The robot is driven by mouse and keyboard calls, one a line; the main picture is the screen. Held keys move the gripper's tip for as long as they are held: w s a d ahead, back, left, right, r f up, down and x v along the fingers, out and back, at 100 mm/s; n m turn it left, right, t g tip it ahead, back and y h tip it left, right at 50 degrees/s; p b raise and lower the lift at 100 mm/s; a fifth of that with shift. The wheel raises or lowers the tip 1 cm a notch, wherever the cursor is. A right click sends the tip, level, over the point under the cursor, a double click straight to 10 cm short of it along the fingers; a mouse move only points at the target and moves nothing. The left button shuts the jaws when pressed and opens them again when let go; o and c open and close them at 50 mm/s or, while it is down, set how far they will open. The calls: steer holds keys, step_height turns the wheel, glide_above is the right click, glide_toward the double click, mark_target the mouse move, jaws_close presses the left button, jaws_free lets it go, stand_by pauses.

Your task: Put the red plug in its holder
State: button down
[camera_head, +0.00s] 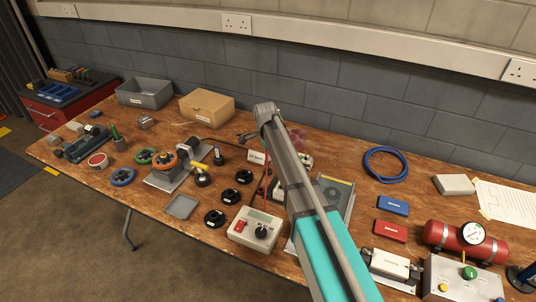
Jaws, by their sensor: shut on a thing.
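My arm (290,175) reaches from the bottom of the view up over the middle of the table, with its grey joint (266,112) at the top. I cannot make out the red plug. A thin red line (266,185), perhaps a lead, runs up the left side of the arm. A blurred reddish shape (298,138) shows just right of the arm; I cannot tell what it is. I cannot pick out the plug's holder.
A grey meter box (254,229) and several black round pieces (230,196) stand left of the arm. Right of it are a blue cable coil (386,164), a blue box (393,205), a red box (390,231) and a red tank (450,235). A cardboard box (207,106) stands at the back.

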steer(key=shift+f+b, duration=1.75)
steer(key=shift+f, duration=0.2)
steer(key=shift+f+b, duration=1.2)
stand_by(0.9)
steer(key=shift+c, duration=2.1)
jaws_free()
steer(key=shift+r, duration=0.25)
step_height(320, 180, up, 7)
steer(key=p, duration=0.7)
steer(key=s+d+r+m+p, duration=0.2)
steer(key=s+d, duration=0.5)
steer(key=d, duration=0.4)
steer(key=s+d+r+m+p, duration=0.2)
steer(key=s+d, duration=0.5)
steer(key=d, duration=0.5)
steer(key=shift+r+y+p, duration=0.3)
steer(key=shift+r+p, duration=0.35)
steer(key=shift+p, duration=0.3)
